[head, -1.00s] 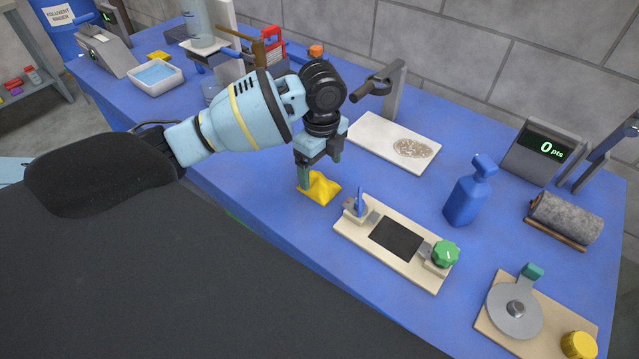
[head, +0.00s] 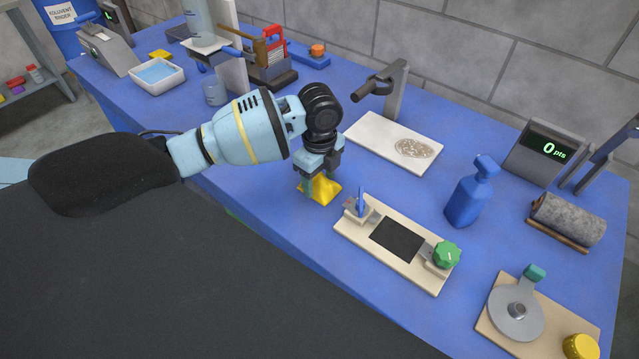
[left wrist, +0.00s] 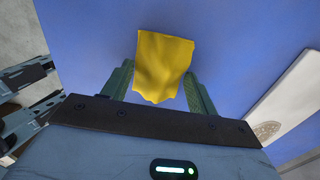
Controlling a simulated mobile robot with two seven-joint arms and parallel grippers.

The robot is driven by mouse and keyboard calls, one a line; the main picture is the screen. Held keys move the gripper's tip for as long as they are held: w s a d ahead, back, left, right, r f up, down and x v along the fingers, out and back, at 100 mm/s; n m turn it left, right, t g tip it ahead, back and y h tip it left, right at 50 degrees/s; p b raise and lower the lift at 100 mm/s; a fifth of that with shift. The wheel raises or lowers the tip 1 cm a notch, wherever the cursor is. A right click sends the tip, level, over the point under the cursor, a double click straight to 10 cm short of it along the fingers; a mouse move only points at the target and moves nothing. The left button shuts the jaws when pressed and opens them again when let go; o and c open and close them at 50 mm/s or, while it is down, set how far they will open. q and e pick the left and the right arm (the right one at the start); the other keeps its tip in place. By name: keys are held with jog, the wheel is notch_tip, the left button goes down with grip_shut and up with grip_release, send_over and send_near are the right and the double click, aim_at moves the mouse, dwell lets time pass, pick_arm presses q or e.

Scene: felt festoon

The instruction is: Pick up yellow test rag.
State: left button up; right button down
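The yellow test rag (head: 321,192) lies crumpled on the blue table, left of the wooden board with the black pad. My left gripper (head: 321,181) is low over it, pointing down, with its fingers apart. In the left wrist view the rag (left wrist: 164,66) shows between the two green fingers of the left gripper (left wrist: 160,85), one on each side. I cannot tell whether the fingers touch the cloth. Part of the rag is hidden behind the gripper in the head view. My right gripper does not show.
Close on the right is the wooden board (head: 346,232) with a green knob. Behind the rag lies a white slab (head: 372,130) with a speckled patch. A blue bottle (head: 467,196) stands farther right. The table in front of the rag is clear.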

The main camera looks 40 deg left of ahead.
aim_at(320, 176)
pick_arm(q)
jog(key=c, duration=0.4)
jog(key=shift+o, duration=0.2)
